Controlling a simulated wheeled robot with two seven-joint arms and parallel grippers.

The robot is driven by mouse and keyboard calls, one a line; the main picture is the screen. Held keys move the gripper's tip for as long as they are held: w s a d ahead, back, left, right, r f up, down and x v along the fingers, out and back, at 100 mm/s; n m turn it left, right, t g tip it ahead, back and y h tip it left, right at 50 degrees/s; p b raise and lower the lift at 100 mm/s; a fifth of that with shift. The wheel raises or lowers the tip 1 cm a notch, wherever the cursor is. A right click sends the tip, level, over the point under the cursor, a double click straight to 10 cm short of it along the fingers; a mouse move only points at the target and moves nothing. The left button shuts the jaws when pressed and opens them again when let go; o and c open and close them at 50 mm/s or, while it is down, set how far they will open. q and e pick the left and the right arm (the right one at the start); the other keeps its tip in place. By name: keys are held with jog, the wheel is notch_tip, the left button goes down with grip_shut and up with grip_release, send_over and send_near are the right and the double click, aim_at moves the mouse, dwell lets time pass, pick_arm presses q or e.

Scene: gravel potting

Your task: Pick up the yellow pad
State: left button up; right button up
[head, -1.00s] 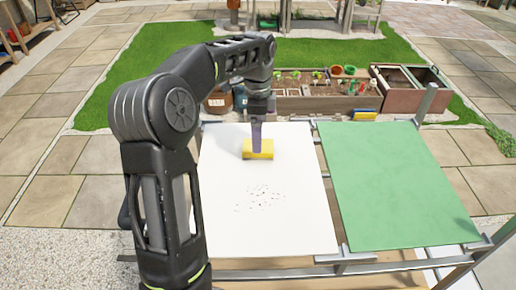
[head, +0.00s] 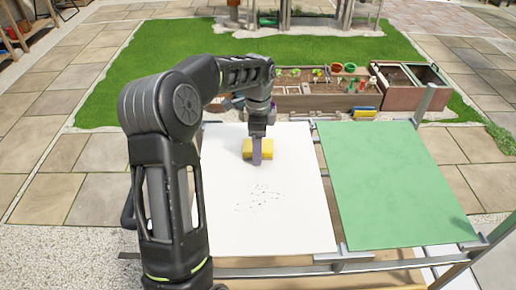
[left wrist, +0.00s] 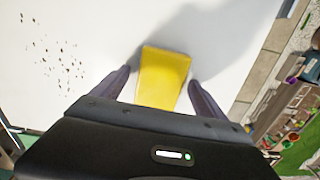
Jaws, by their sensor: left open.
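The yellow pad (head: 247,147) lies on the far part of the white board; it also shows in the left wrist view (left wrist: 165,92). My left gripper (head: 257,160) is over the pad, with a purple finger covering part of it. In the left wrist view the left gripper (left wrist: 158,75) is open, one finger on each side of the pad, with gaps between. I cannot tell how high the fingers are above the board. My right gripper is not in view.
The white board (head: 290,215) carries a scatter of dark bits (head: 262,196) nearer to me. A green board (head: 395,185) is to its right. A wooden planter (head: 310,100) and another yellow-and-blue thing (head: 364,113) stand beyond.

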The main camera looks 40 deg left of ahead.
pick_arm(q)
jog(key=shift+c, duration=0.3)
jog(key=c, duration=1.4)
jog(key=shift+r, duration=0.1)
notch_tip(320, 180, up, 6)
jog(key=shift+r+b, duration=0.15)
jog(key=shift+b, duration=0.45)
notch_tip(320, 180, up, 4)
jog(key=shift+f+p, duration=0.2)
jog(key=shift+p, duration=0.6)
